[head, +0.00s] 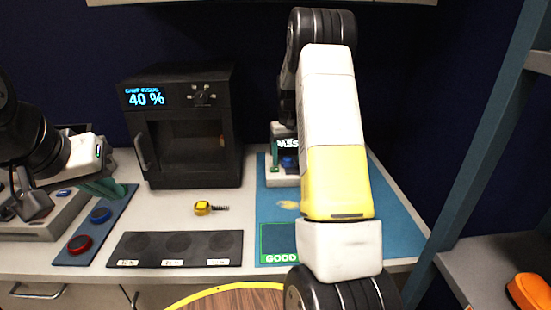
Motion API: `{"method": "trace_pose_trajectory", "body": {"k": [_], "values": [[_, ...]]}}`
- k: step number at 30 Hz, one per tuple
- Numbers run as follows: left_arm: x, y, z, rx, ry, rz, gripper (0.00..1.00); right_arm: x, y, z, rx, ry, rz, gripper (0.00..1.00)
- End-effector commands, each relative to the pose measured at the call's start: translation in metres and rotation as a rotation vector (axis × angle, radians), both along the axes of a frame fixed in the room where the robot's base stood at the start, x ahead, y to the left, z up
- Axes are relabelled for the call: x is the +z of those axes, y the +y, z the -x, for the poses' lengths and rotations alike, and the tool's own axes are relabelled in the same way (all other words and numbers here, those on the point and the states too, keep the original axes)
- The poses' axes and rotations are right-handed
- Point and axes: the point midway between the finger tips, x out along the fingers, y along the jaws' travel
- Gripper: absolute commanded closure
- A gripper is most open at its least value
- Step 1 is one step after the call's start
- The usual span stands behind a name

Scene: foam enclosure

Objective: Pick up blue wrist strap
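I cannot clearly pick out a blue wrist strap in the head view. My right arm crosses the middle of the view and bends down at the back.
A black oven (187,125) reads 40 %. A panel (100,232) with red (79,244) and blue (100,215) buttons, a dark three-spot tray (176,249) and a small yellow tool (203,208) are on the bench. The blue mat (395,205) is partly covered by my arm.

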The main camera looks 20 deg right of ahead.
Motion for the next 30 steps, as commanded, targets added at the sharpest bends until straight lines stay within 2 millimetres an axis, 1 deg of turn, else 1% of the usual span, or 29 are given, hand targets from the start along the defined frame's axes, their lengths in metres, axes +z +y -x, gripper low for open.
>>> {"method": "trace_pose_trajectory", "body": {"k": [1, 9, 10, 11, 17, 20, 23, 28, 29, 30], "values": [[0.0, 0.0, 0.0, 0.0, 0.0, 0.0, 1.0, 0.0, 0.0, 0.0, 0.0, 0.0, 0.0, 0.4], [0.0, 0.0, 0.0, 0.0, 0.0, 0.0, 1.0, 0.0, 0.0, 0.0, 0.0, 0.0, 0.0, 0.93], [0.0, 0.0, 0.0, 0.0, 0.0, 0.0, 1.0, 0.0, 0.0, 0.0, 0.0, 0.0, 0.0, 0.93], [0.0, 0.0, 0.0, 0.0, 0.0, 0.0, 1.0, 0.0, 0.0, 0.0, 0.0, 0.0, 0.0, 0.99], [0.0, 0.0, 0.0, 0.0, 0.0, 0.0, 1.0, 0.001, 0.0, 0.0, 0.0, -0.001, 0.0, 0.99], [0.0, 0.0, 0.0, 0.0, 0.0, 0.0, 1.0, 0.005, 0.0, 0.0, 0.0, -0.002, 0.0, 0.99], [0.0, 0.0, 0.0, 0.0, 0.0, 0.0, 1.0, 0.013, 0.0, 0.0, 0.001, -0.001, 0.0, 0.99], [0.0, 0.0, 0.0, 0.0, 0.0, 0.0, 1.0, 0.036, 0.0, -0.001, 0.001, -0.004, 0.0, 0.99], [0.0, 0.0, 0.0, 0.0, 0.0, 0.0, 1.0, 0.038, 0.002, 0.001, 0.002, -0.002, 0.0, 0.99], [0.0, 0.0, 0.0, 0.0, 0.0, 0.0, 1.0, 0.038, 0.007, 0.009, 0.004, 0.001, -0.001, 0.99]]}}
